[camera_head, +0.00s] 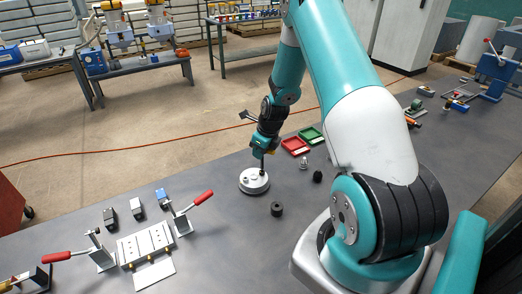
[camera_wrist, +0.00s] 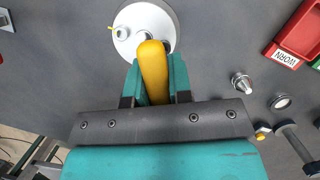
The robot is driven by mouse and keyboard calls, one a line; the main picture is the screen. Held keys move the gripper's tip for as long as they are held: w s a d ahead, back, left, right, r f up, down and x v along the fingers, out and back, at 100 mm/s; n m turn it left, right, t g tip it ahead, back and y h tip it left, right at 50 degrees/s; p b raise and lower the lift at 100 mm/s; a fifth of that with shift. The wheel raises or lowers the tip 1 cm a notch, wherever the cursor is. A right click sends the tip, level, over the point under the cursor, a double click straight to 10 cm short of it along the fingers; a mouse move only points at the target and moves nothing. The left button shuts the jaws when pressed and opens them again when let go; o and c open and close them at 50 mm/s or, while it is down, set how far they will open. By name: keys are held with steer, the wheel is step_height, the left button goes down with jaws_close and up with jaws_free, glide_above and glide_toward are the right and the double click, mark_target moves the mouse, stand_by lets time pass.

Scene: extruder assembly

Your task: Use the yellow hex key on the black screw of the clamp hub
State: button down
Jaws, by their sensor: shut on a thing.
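The clamp hub (camera_head: 254,184) is a round pale disc standing on the dark table in the head view. It also shows at the top of the wrist view (camera_wrist: 128,45), with a small metal fitting on its left side. My gripper (camera_head: 262,152) is above the hub, pointing down. In the wrist view its teal fingers are shut on the yellow hex key (camera_wrist: 153,72), which lies between them with its far end over the hub. A dark shaft reaches from the gripper to the hub top. The black screw is hidden or too small to tell, as is contact with it.
A red tray (camera_head: 295,146) marked WORN and a green tray (camera_head: 312,136) are behind and right of the hub. A black ring (camera_head: 277,209) and small parts are nearby. A fixture with red-handled toggle clamps (camera_head: 146,243) is front left. Bare table surrounds the hub.

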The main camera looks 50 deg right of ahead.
steer(key=shift+f+b, duration=0.35)
steer(key=shift+f, duration=0.3)
steer(key=shift+r+p, duration=0.35)
steer(key=shift+r, duration=0.1)
steer(key=shift+f+b, duration=0.45)
steer(key=shift+f, duration=0.25)
stand_by(0.7)
steer(key=c, duration=1.6)
jaws_free()
jaws_close()
